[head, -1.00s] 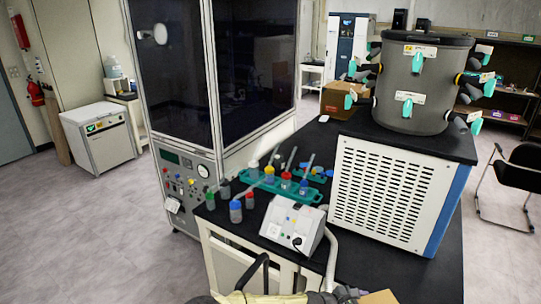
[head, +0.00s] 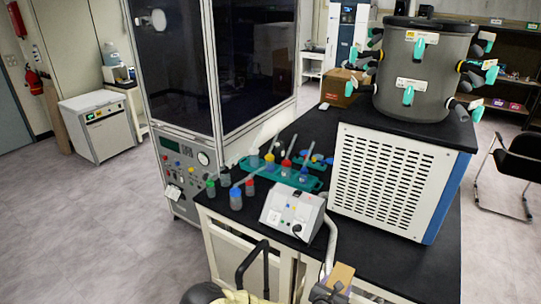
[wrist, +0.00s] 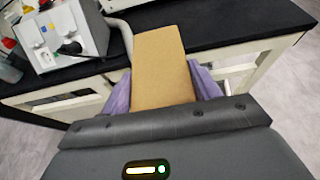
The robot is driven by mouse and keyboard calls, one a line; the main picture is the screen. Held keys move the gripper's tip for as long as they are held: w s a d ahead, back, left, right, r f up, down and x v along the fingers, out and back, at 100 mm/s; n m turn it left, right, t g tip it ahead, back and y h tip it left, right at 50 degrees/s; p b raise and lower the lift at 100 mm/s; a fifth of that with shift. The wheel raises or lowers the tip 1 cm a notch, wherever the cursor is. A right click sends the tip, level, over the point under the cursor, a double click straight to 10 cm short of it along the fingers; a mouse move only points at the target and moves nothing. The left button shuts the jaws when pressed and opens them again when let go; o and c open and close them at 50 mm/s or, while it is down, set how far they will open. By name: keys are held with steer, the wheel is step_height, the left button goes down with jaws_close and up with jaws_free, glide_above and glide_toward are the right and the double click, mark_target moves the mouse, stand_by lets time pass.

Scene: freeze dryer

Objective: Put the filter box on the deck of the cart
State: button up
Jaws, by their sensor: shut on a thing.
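A plain tan box (wrist: 160,65), which I take to be the filter box, is held between the two purple-grey fingers of my gripper (wrist: 163,92) in the wrist view. Its far end sticks out beyond the fingers, over the front edge of the bench. In the head view the box (head: 342,277) shows at the bottom, upright above my gripper (head: 328,294), in front of the bench. A black bent handle (head: 254,266) rises at the bottom beside a pale yellow surface (head: 240,297); this may be the cart, but its deck is mostly cut off.
The black-topped bench (head: 375,262) bears a small white instrument (head: 292,214), a teal rack (head: 285,175), several bottles and a large vented unit (head: 395,185). Another cardboard box (head: 342,88) stands behind. Grey floor (head: 100,220) is clear at left.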

steer(key=shift+w+a+r+n+t+y, duration=0.25)
steer(key=shift+a+r+n+t+y, duration=0.15)
steer(key=shift+a+n+y, duration=0.3)
steer(key=a+r+n+t+y+b, duration=0.1)
steer(key=a+r+n+y, duration=0.2)
steer(key=a+n+y, duration=0.25)
step_height(320, 180, down, 9)
steer(key=b, duration=0.9)
steer(key=shift+d, duration=0.45)
steer(key=shift+m, duration=0.25)
steer(key=s+f, duration=0.4)
steer(key=f, duration=0.1)
steer(key=shift+s+f, duration=0.15)
steer(key=shift+f, duration=0.05)
